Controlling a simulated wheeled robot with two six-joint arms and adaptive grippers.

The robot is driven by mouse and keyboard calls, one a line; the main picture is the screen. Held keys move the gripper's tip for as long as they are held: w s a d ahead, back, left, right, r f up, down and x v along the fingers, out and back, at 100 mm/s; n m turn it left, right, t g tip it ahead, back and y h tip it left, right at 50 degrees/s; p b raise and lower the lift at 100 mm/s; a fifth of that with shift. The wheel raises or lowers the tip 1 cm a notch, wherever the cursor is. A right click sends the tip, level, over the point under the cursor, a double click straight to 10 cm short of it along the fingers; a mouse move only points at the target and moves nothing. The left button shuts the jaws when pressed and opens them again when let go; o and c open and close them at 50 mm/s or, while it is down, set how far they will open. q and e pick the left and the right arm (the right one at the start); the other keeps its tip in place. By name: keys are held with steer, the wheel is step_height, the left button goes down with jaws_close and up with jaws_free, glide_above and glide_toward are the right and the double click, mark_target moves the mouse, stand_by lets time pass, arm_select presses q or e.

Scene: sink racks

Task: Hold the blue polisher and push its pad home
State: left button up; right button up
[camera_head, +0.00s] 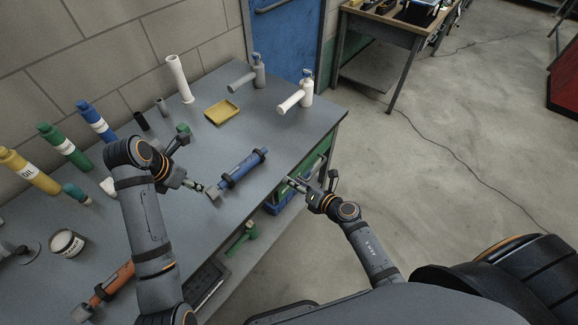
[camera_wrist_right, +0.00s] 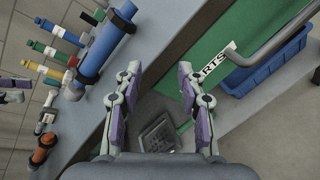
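The blue polisher (camera_head: 243,168) lies on the grey bench near its front edge, with dark bands around its blue body and a grey block at its near-left end. It also shows in the right wrist view (camera_wrist_right: 105,45). My left gripper (camera_head: 196,160) is open beside the polisher's near-left end, its lower finger close to the grey block; I cannot tell whether they touch. My right gripper (camera_head: 311,180) is open and empty, off the bench's front edge, right of the polisher. It also shows open in the right wrist view (camera_wrist_right: 160,78). Which part is the pad is unclear.
An orange tool (camera_head: 112,283) lies at the near left. A blue bin (camera_wrist_right: 265,65) sits below the bench.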

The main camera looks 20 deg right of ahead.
mark_target(263, 157)
step_height(263, 157, up, 8)
steer(key=w+a+r+n+g, duration=0.1)
steer(key=a+n+g, duration=0.1)
steer(key=n, duration=0.8)
steer(key=x, duration=1)
steer(key=shift+w+a, duration=0.15)
steer(key=shift+w, duration=0.2)
steer(key=shift+t, duration=0.3)
jaws_close()
